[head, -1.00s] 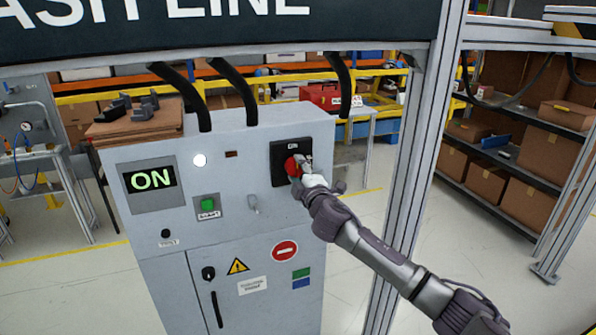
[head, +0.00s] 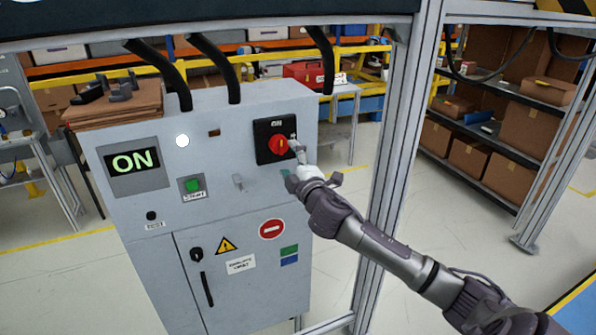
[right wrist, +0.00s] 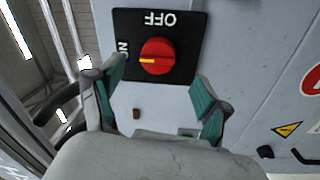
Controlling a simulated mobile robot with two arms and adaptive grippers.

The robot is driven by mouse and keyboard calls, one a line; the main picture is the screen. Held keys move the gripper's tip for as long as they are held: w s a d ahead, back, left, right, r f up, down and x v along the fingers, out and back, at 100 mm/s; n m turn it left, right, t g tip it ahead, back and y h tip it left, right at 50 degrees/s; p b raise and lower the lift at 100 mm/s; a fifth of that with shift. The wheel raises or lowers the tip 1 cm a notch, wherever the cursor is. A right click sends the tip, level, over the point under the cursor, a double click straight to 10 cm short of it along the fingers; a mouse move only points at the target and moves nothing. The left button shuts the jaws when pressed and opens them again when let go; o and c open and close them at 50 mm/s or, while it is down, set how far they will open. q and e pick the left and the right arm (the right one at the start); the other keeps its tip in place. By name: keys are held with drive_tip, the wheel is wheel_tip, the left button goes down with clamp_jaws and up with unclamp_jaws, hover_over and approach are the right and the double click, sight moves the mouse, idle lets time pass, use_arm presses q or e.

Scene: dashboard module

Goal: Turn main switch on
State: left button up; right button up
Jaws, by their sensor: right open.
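The main switch is a red round knob (head: 279,146) on a black plate (head: 262,130) at the upper right of the grey cabinet. Its yellow mark points toward the ON label, at the plate's top in the head view. In the right wrist view the knob (right wrist: 158,56) shows whole, with its yellow mark toward ON at the left and OFF above it. My right gripper (head: 291,164) is open and empty, in front of the plate and apart from the knob. Its teal fingers (right wrist: 155,103) are spread wide in the right wrist view. My left gripper is out of view.
The cabinet (head: 215,240) has a display (head: 133,161) reading ON, a white lamp (head: 182,141) and a green START button (head: 193,185). A metal frame post (head: 393,170) stands to the right, close to my right arm. Black cables (head: 218,65) run down to the cabinet top.

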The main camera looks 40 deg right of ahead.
drive_tip(key=v, duration=0.6)
drive_tip(key=shift+r, duration=0.1)
idle(0.3)
